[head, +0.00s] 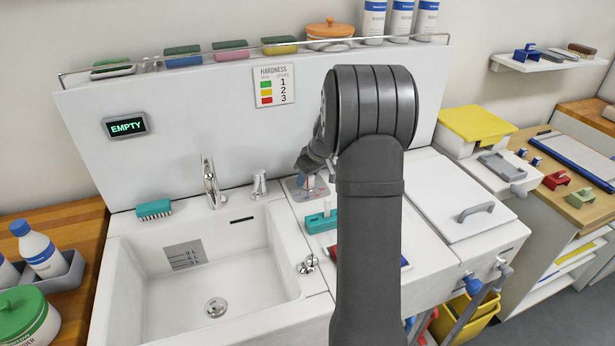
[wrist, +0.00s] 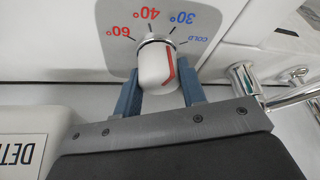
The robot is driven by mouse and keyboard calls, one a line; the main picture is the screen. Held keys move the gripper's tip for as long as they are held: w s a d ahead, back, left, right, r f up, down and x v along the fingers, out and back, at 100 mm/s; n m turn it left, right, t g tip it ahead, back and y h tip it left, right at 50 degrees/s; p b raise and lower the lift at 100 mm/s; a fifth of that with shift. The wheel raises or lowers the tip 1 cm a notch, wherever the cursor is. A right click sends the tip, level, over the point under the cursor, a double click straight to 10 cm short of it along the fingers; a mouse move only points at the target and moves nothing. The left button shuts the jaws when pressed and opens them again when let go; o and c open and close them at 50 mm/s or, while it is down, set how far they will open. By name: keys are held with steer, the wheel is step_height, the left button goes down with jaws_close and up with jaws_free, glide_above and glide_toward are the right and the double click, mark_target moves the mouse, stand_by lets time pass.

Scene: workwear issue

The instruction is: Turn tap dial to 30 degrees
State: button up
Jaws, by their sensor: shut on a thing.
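The tap dial (wrist: 153,68) is a white knob with a red stripe on a grey plate marked COLD, 30°, 40° and 60°. The marks appear upside down in the wrist view. The stripe runs along the knob's right side; its upper end lies below the space between the 40° and 30° marks, and I cannot tell the exact setting. My gripper (wrist: 160,78) is shut on the knob, with one blue finger on each side. In the head view my gripper (head: 309,176) reaches down to the dial plate (head: 294,190), with the knob mostly hidden by it.
The tap (head: 210,183) and sink (head: 125,262) are left of the dial. A white lid with a grey handle (head: 476,212) is at right. The display (head: 126,126) reads EMPTY. A bottle-laden shelf rail runs above.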

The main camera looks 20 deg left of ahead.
stand_by(0.3)
steer(key=o, duration=1)
steer(key=v, duration=0.7)
steer(key=shift+r, duration=0.25)
steer(key=x, duration=0.7)
steer(key=shift+f, duration=0.35)
steer(key=shift+r+m, duration=0.1)
steer(key=shift+m, duration=0.2)
